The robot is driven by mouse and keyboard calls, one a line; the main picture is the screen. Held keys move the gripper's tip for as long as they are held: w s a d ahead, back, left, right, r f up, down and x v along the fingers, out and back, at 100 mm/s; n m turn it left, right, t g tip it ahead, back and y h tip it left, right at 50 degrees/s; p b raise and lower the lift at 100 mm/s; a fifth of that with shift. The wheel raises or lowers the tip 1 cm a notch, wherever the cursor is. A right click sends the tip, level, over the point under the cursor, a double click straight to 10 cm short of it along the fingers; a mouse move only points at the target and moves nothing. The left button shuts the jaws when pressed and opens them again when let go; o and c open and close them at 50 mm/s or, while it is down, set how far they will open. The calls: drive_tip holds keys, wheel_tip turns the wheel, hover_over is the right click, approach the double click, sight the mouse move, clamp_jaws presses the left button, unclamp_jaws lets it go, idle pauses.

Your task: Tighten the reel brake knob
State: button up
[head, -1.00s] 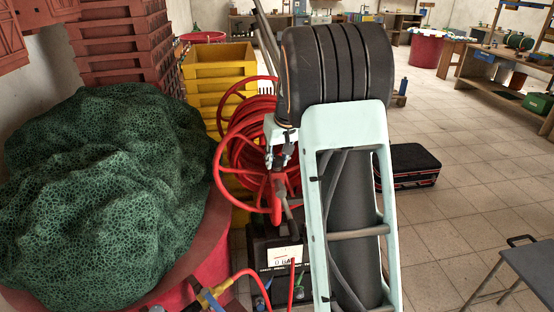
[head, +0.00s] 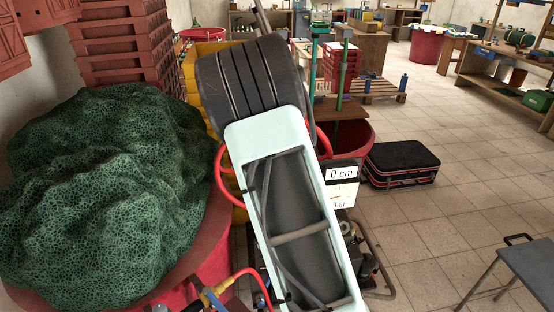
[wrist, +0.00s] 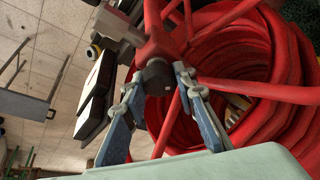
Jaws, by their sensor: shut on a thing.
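The red hose reel (wrist: 285,90) fills the right of the wrist view, with red spokes meeting at a hub. A dark, stubby knob (wrist: 157,76) sits at this hub. My gripper (wrist: 158,84) has one finger on each side of the knob and is shut on it. In the head view only a thin part of the red reel rim (head: 221,172) shows beside my arm. My arm hides the knob, the hub and my gripper there.
A red tub heaped with green netting (head: 100,200) stands close on the left. Yellow crates (head: 190,65) are behind my arm. The tiled floor (head: 450,220) is mostly clear.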

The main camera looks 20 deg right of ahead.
drive_tip(key=shift+w+r+m, duration=0.1)
drive_tip(key=shift+r+m, duration=0.05)
drive_tip(key=shift+m, duration=0.65)
drive_tip(key=o, duration=1.2)
drive_tip(key=shift+c, duration=0.2)
drive_tip(key=v, duration=0.8)
drive_tip(key=shift+h, duration=0.3)
drive_tip(key=shift+a, duration=0.15)
